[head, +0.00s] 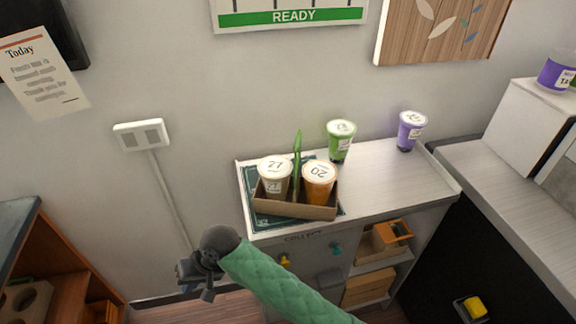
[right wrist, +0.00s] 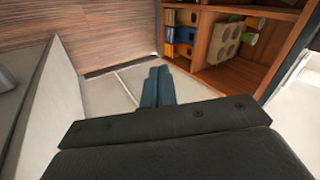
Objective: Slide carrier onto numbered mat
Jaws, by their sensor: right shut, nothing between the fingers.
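The brown cardboard carrier (head: 296,206) with a green upright handle (head: 297,160) stands on the counter. Small marks at the mat's front left corner are too small to read surely. My right gripper (head: 195,280) is shut and empty, below and left of the counter, apart from the carrier. Its closed fingers show in the right wrist view (right wrist: 157,88). My left gripper is not in view.
A green cup (head: 340,143) and a purple cup (head: 411,131) stand behind and right of the carrier on the white counter (head: 400,185). Shelves with boxes (head: 368,287) lie below it. A wooden shelf unit (head: 62,275) stands at left; the counter's right part is clear.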

